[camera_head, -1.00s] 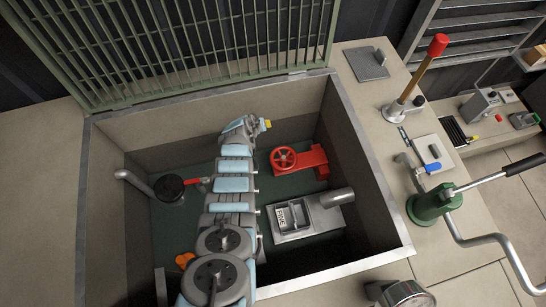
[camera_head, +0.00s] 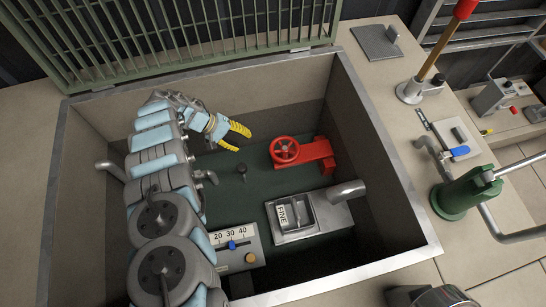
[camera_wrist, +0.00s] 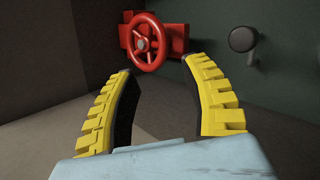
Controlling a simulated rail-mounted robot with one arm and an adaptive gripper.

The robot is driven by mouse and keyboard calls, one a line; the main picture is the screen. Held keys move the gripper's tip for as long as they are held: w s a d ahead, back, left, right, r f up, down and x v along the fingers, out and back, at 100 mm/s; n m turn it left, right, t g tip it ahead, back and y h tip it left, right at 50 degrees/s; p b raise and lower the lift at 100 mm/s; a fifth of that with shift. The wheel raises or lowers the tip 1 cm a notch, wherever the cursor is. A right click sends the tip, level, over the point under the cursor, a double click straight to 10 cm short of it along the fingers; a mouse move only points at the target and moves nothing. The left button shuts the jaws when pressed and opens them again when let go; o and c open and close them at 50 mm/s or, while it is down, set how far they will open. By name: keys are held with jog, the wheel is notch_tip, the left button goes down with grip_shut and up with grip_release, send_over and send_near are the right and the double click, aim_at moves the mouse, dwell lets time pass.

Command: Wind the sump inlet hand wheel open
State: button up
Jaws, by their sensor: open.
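The red hand wheel (camera_head: 285,150) sits on a red body (camera_head: 312,152) on the floor at the back right of the sump pit. In the wrist view the wheel (camera_wrist: 147,41) shows ahead, beyond and between my fingertips, with spokes and a grey hub. My gripper (camera_head: 238,140) has yellow ridged fingers and is inside the pit, left of the wheel and apart from it. In the wrist view my gripper (camera_wrist: 160,75) is open and empty. Nothing hides the wheel's face.
A grey box marked FINE (camera_head: 310,215) with a pipe stands in front of the wheel. A scale with a blue slider (camera_head: 235,247) is nearer. A dark knob (camera_head: 242,171) stands on the floor between; it also shows in the wrist view (camera_wrist: 242,40). The metal pit rim (camera_head: 385,150) surrounds everything.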

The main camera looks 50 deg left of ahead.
aim_at(274, 157)
jog(key=shift+b+x, duration=3.15)
jog(key=shift+x, duration=4.9)
jog(key=shift+s, duration=0.1)
grip_shut()
jog(key=shift+f, duration=0.1)
